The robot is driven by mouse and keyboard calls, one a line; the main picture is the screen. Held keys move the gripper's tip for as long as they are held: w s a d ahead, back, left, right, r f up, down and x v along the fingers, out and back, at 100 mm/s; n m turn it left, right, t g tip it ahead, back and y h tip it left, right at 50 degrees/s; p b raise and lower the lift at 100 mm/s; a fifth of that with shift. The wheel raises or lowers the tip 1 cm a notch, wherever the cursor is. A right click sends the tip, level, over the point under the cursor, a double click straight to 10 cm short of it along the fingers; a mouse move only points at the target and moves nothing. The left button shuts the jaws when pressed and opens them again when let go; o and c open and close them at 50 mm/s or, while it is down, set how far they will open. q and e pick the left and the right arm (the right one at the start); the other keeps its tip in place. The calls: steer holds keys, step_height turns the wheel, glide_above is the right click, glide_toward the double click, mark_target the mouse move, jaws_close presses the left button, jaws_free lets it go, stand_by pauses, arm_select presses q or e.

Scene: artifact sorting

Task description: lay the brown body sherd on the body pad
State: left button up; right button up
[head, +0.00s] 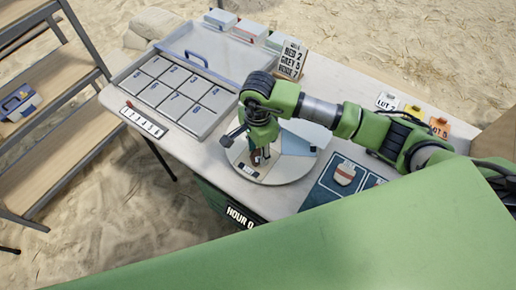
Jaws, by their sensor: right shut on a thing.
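My right gripper (259,153) points down over the round turntable (298,174). It is shut on a small brown piece (257,158), which looks like the brown body sherd; the fingers hide much of it. To the right of the turntable lies a dark blue mat with pads. My left gripper is not in view.
A numbered compartment tray (207,120) stands left of the turntable, with a number strip (144,122) at its side. A tally sign (291,60) and several coloured boxes stand at the back. Lot cards (387,101) lie at the right. Shelves (60,120) stand far left.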

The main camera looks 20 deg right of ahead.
mark_target(258, 155)
steer(key=shift+f, duration=0.1)
steer(key=shift+f, duration=0.15)
steer(key=o, duration=1)
steer(key=shift+r, duration=0.35)
steer(key=shift+w+r, duration=0.15)
steer(key=shift+r, duration=0.15)
steer(key=shift+r+b, duration=1.2)
steer(key=shift+r, duration=4.45)
